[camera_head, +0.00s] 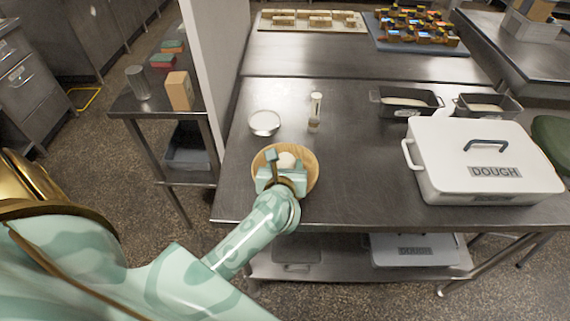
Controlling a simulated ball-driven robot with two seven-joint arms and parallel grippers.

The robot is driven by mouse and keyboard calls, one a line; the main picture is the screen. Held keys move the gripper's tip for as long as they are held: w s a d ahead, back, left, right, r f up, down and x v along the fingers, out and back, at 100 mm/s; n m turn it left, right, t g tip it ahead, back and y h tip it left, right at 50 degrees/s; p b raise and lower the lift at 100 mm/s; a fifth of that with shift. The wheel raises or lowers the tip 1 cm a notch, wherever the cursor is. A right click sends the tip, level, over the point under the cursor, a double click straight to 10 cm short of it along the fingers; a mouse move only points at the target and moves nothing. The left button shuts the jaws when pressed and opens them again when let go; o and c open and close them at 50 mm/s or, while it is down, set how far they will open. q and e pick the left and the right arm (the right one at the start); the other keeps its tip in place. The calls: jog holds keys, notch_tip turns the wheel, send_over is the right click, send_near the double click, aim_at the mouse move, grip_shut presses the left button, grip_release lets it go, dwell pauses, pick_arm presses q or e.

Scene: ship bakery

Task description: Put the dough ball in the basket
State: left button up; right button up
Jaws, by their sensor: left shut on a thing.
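The basket (313,170) is a round, shallow, tan bowl shape near the front left of the steel table. The dough ball (287,160) is pale and round and shows over the basket, at the far side of my left gripper. My left gripper (284,168) is above the basket and shut on the dough ball; its fingers hide part of the ball and of the basket. I cannot tell whether the ball touches the basket's bottom. My right gripper is not in view.
A white lidded DOUGH box (480,150) fills the table's right side. Behind the basket stand a round white-topped dish (264,123) and a shaker (315,112). Dark loaf pans (408,102) stand at the back right. The table's middle (365,170) is clear.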

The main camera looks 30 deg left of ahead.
pick_arm(q)
jog(key=shift+f+b, duration=0.3)
jog(key=shift+f, duration=0.2)
jog(key=o, duration=1)
jog(key=shift+r, duration=0.1)
jog(key=shift+r+p, duration=0.35)
jog(key=p+v, duration=0.1)
jog(key=v, duration=1.1)
jog(key=shift+r, duration=0.25)
